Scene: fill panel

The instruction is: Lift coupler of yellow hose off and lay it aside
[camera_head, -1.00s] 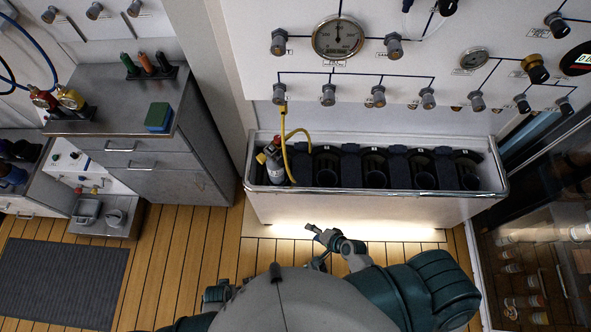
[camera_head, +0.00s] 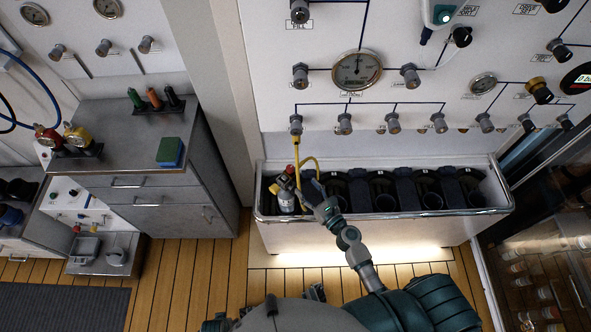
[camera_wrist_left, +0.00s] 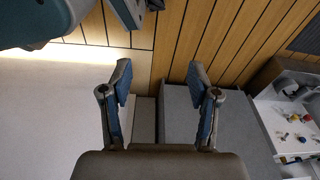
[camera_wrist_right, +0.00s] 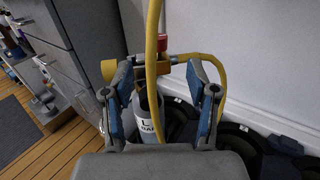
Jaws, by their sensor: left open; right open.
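The yellow hose (camera_head: 308,160) hangs from a panel fitting (camera_head: 296,124) and loops down to a small grey bottle (camera_head: 286,203) at the left end of the trough. In the right wrist view, the hose (camera_wrist_right: 154,32) rises past a red knob (camera_wrist_right: 162,42), and a branch runs right from the valve. A round yellow part (camera_wrist_right: 108,69) sits left of the valve; I cannot tell whether it is the coupler. My right gripper (camera_wrist_right: 160,78) is open, its fingers either side of the valve and bottle top. My left gripper (camera_wrist_left: 158,76) is open and empty, above the floor.
The white trough (camera_head: 390,227) holds several dark round slots right of the bottle. The wall panel (camera_head: 230,20) with gauges and knobs stands behind. A grey cabinet (camera_head: 160,200) stands left; a glass-fronted case (camera_head: 535,250) stands right. Wooden floor (camera_head: 190,280) lies in front.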

